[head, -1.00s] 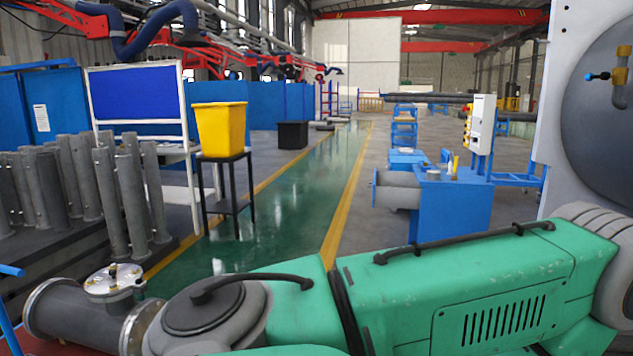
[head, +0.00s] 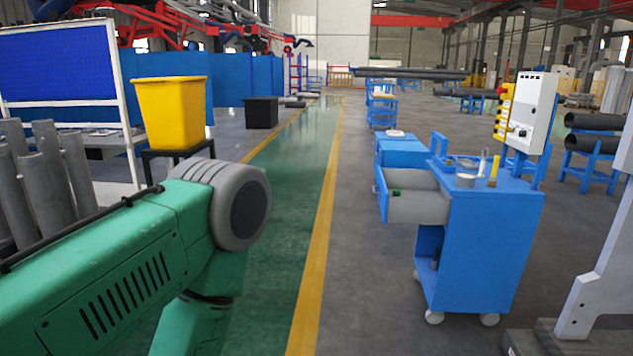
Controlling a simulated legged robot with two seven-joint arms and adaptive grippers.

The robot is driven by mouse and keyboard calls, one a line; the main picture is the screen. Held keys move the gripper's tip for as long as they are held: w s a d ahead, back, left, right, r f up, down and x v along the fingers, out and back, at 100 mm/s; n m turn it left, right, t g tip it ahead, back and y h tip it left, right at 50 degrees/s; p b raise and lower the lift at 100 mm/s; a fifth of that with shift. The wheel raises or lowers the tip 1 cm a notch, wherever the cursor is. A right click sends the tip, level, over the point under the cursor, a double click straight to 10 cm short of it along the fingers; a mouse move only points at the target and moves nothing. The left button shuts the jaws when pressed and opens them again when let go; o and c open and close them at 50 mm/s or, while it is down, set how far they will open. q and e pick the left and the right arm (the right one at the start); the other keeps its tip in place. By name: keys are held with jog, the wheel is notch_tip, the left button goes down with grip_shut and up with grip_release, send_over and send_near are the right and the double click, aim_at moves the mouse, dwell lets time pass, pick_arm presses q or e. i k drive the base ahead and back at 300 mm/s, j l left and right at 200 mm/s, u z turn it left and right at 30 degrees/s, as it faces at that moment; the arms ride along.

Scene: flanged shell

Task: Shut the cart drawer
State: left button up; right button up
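The blue cart (head: 485,245) stands on casters to the right of the yellow floor line. Its drawer (head: 418,208) is pulled out to the left, with grey sides and a blue front panel (head: 381,193). My green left arm comes in from the lower left, bends at a grey joint and drops out of the bottom of the picture. It is apart from the cart in the picture, and its gripper is out of view. No part of my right gripper shows.
A grey cup (head: 465,175) and a yellow item (head: 493,170) stand on the cart top. A control box (head: 530,112) rises at its right. A grey stand (head: 590,300) is at the lower right. The green lane (head: 290,190) left of the cart is clear. A yellow bin (head: 172,110) stands left.

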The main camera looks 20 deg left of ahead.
aim_at(422, 200)
jog(key=i+j, duration=1.25)
jog(key=i+l, duration=0.2)
jog(key=i, duration=0.25)
jog(key=i+l, duration=0.2)
jog(key=i, duration=0.25)
jog(key=i+l, duration=0.15)
jog(key=i, duration=0.3)
jog(key=i+l, duration=0.2)
jog(key=i, duration=0.25)
